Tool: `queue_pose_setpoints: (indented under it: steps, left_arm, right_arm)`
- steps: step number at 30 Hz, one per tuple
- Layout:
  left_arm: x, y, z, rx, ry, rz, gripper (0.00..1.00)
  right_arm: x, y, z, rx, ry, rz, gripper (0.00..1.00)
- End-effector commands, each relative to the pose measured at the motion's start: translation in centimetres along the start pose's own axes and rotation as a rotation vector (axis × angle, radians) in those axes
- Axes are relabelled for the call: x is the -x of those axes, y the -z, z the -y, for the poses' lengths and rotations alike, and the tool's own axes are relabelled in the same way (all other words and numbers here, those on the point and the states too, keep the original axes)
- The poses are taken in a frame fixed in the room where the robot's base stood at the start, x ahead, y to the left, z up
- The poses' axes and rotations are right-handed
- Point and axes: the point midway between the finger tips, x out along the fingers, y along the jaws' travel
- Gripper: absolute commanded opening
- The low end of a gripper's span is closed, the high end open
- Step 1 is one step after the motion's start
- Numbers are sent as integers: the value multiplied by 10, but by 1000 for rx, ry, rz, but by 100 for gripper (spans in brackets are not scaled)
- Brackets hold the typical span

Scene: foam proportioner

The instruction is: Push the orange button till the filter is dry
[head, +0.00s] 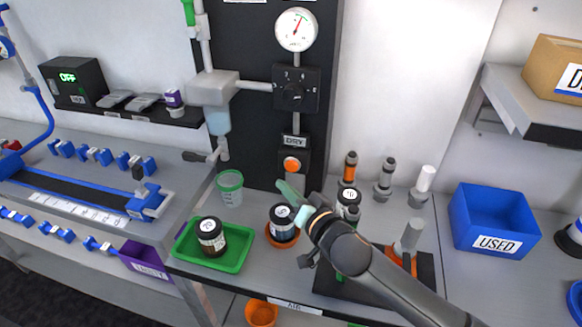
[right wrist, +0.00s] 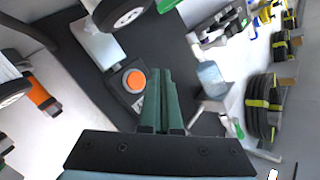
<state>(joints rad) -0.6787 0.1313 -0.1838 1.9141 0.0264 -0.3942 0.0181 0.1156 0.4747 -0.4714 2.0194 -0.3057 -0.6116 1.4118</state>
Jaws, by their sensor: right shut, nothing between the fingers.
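The orange button (head: 292,165) sits on a dark box under the "DRY" label (head: 294,141) on the black back panel. In the right wrist view the button (right wrist: 134,80) is a round orange disc in a grey ring. My right gripper (head: 288,192) has green fingers, shut and empty. In the head view its tips are just below the button; in the right wrist view the fingers (right wrist: 160,72) are just right of it. I cannot tell whether they touch the box. My left gripper is not in view.
A round gauge (head: 297,29) and black dial (head: 295,91) are above the button. A green tray (head: 238,245) holds a dark jar (head: 211,237). Another jar (head: 281,222) and a green-rimmed cup (head: 230,188) stand near my gripper. A blue "USED" bin (head: 495,220) is at right.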

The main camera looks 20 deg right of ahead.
Motion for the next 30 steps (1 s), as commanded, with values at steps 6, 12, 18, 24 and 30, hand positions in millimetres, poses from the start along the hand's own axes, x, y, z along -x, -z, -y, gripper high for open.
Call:
queue_pose_setpoints:
  steps: [6,12,18,24,30]
  left_arm:
    - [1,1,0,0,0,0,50]
    - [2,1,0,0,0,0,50]
    - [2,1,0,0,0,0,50]
    - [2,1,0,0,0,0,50]
    - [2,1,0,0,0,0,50]
  right_arm:
    - [-18,13,-13,0,-2,-1,0]
    - [-24,18,-18,-2,-2,-2,0]
    - [-24,18,-18,-2,-1,-1,0]
    - [-24,18,-18,-2,-1,-1,0]
    - [-24,18,-18,-2,-1,-1,0]
